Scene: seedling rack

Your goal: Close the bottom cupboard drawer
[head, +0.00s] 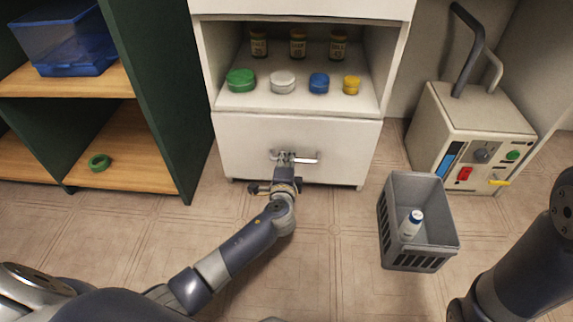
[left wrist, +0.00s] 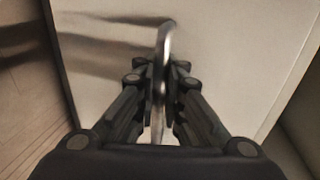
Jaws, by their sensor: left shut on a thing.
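The bottom cupboard drawer (head: 240,145) is the white front low in the white cupboard. It looks flush or nearly flush with the cupboard body; I cannot tell whether a small gap is left. Its metal bar handle (head: 308,160) runs across the middle of the front. My left gripper (head: 285,158) reaches the handle from the front and is shut on it. In the left wrist view the handle (left wrist: 164,45) passes between the fingers of my left gripper (left wrist: 158,95). My right arm shows at the right edge, but its gripper is out of view.
The open shelf (head: 255,100) above the drawer holds jars and coloured lids. A grey basket (head: 432,250) with a white bottle (head: 411,224) stands on the floor to the right. A machine (head: 470,130) is behind it. A green shelf unit (head: 160,80) stands left.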

